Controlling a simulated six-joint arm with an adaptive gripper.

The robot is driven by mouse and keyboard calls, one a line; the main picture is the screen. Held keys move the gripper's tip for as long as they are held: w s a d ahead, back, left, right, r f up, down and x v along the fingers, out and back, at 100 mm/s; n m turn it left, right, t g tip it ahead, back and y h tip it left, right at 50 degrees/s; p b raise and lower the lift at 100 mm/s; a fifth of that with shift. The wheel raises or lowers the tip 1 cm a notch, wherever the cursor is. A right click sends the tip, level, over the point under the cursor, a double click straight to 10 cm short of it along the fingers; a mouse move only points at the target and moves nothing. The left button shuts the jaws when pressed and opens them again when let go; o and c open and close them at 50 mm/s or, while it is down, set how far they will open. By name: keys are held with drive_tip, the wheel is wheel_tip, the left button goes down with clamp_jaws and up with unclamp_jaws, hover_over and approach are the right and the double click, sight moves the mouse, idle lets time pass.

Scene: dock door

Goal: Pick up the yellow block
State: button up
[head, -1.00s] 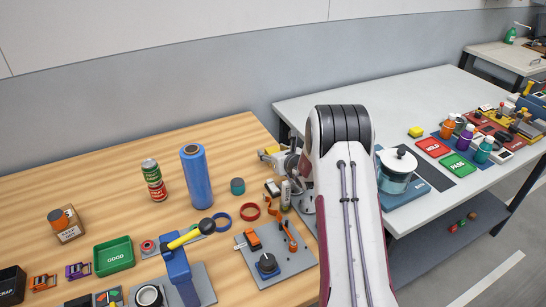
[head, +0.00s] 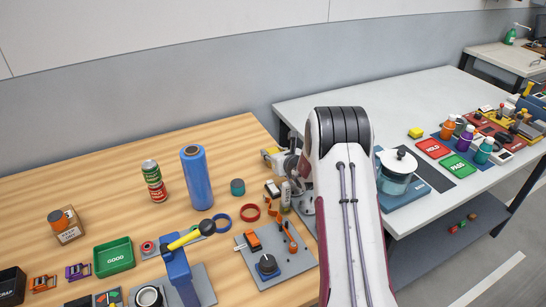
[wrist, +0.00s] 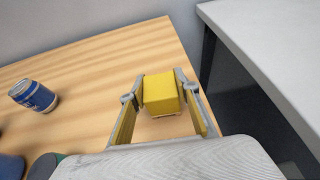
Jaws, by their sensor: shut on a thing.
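In the wrist view, the yellow block (wrist: 160,92) sits between the two fingers of my gripper (wrist: 162,95), near the far edge of the wooden table (wrist: 95,68). The fingers are shut on its left and right sides. In the head view, my gripper (head: 281,160) shows small, just left of my arm, at the wooden table's right end. A bit of yellow shows there, but most of the block is hidden. I cannot tell whether the block touches the table.
A white table (head: 440,95) stands right across a gap, bearing a glass pot (head: 395,178) and another yellow piece (head: 415,132).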

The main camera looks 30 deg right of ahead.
sight(273, 150)
drive_tip(key=shift+r, duration=0.1)
drive_tip(key=shift+r, duration=4.9)
drive_tip(key=shift+d, duration=0.1)
